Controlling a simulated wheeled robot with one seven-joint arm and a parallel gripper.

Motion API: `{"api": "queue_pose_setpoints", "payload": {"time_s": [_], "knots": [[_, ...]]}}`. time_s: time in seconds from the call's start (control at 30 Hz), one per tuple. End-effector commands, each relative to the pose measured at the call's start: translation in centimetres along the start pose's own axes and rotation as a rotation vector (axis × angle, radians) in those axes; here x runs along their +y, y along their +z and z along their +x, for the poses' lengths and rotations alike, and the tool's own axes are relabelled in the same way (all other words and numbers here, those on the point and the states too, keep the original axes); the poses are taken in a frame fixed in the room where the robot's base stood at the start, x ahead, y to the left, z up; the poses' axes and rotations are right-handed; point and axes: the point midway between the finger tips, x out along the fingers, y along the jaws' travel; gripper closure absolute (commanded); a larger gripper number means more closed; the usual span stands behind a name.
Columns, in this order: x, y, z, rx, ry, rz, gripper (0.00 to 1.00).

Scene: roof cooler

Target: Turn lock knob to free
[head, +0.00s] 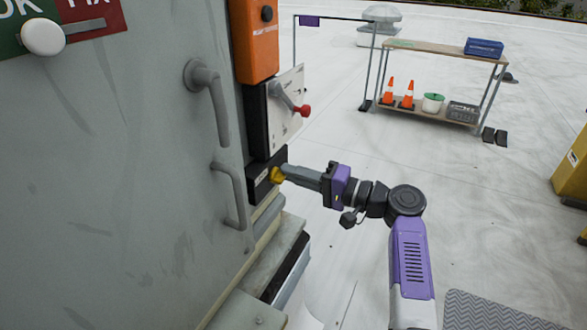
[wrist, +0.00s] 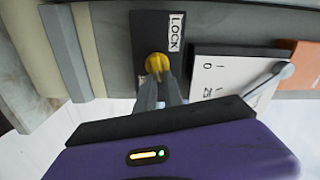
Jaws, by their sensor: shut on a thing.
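The lock knob (head: 277,175) is a small yellow knob on a black plate low on the edge of the grey cooler unit (head: 150,150). In the wrist view the knob (wrist: 157,63) sits on the black plate (wrist: 150,25), with the word LOCK printed beside it. Other lettering on the plate is mostly hidden behind my fingers. My gripper (head: 285,172) reaches in from the right and is shut on the knob. In the wrist view its two grey fingertips (wrist: 158,74) meet at the knob and hide part of it.
Above the knob are a white dial panel with a red-tipped lever (head: 303,110) and an orange box (head: 255,40). Grey door handles (head: 232,195) stick out at the left. A shelf rack (head: 440,50) with cones stands far back. The roof floor between is open.

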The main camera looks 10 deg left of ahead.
Motion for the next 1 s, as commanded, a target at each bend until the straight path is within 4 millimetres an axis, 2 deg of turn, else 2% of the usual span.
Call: {"api": "queue_pose_setpoints", "payload": {"time_s": [0.4,0.93,0.97,1.0], "knots": [[0.37,-0.01,-0.07,0.001,0.001,0.185,1.0],[0.5,0.0,-0.09,0.002,0.001,0.209,1.0],[0.5,0.0,-0.09,0.002,0.001,0.209,0.86],[0.5,0.01,-0.08,0.002,0.001,0.208,0.78]]}}
